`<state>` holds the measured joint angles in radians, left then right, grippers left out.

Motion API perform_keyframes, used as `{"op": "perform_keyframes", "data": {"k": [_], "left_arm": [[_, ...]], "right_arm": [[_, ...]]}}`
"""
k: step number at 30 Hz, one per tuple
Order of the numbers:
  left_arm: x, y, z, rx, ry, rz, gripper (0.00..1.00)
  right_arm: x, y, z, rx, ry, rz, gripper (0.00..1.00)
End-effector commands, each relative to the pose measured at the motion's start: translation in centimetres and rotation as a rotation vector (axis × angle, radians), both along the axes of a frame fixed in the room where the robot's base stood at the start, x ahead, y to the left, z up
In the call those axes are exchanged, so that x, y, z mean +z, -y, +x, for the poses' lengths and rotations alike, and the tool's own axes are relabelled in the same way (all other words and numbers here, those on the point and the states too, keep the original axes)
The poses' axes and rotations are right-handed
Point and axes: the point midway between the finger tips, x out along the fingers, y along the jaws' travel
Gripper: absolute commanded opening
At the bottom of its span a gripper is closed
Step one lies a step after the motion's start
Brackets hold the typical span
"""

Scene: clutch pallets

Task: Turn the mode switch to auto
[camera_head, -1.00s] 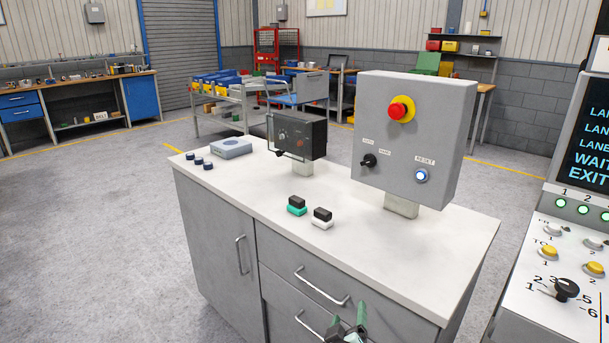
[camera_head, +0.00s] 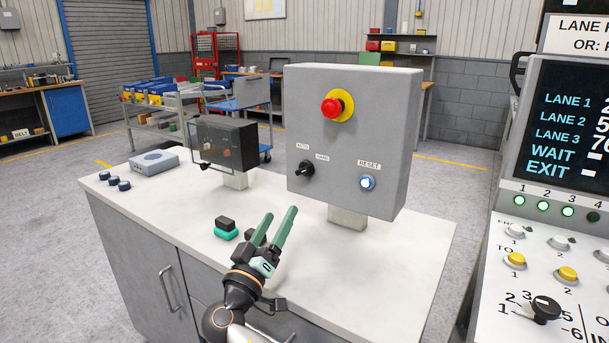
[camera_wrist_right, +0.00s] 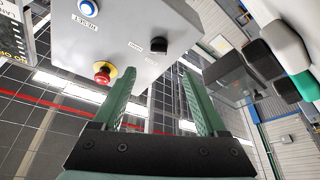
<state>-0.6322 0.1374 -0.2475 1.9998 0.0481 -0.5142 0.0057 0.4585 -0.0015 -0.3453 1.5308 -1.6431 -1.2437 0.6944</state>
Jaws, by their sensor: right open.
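The mode switch (camera_head: 306,169) is a small black knob at the lower left of the grey control box (camera_head: 350,135), with labels AUTO and HAND above it. Which label it points to is too small to tell. The switch also shows in the right wrist view (camera_wrist_right: 158,46), beyond the fingertips. My right gripper (camera_head: 279,212) is open and empty, its green fingers pointing up toward the box. It is below and in front of the switch, apart from it. In the right wrist view the two fingers (camera_wrist_right: 157,76) stand wide apart. My left gripper is not in view.
The box carries a red emergency button (camera_head: 331,108) and a lit RESET button (camera_head: 367,183). A black-and-teal block (camera_head: 225,229) sits left of my gripper; a dark block behind it is mostly hidden. A dark covered box (camera_head: 223,145) stands left. A lane console (camera_head: 560,200) stands right.

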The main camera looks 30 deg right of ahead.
Motion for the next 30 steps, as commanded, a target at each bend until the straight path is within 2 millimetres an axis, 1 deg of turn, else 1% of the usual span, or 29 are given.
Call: {"op": "perform_keyframes", "data": {"k": [4, 8, 18, 21, 25, 30], "left_arm": [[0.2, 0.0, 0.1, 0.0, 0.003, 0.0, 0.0], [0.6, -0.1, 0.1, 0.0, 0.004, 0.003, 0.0], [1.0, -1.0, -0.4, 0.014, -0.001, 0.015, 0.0], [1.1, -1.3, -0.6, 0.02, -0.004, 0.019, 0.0], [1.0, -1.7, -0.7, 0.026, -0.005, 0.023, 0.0], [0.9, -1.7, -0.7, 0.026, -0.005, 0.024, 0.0]], "right_arm": [[0.5, 0.3, 0.2, -0.005, 0.009, -0.004, 0.75], [1.2, 1.5, 1.0, -0.008, 0.009, -0.006, 0.75], [3.4, 6.9, 4.6, -0.008, 0.007, -0.006, 0.75], [3.9, 8.1, 5.4, -0.006, 0.008, -0.004, 0.75], [4.2, 9.2, 6.2, -0.005, 0.007, -0.004, 0.75], [4.4, 9.8, 6.6, -0.004, 0.008, -0.003, 0.75]]}}
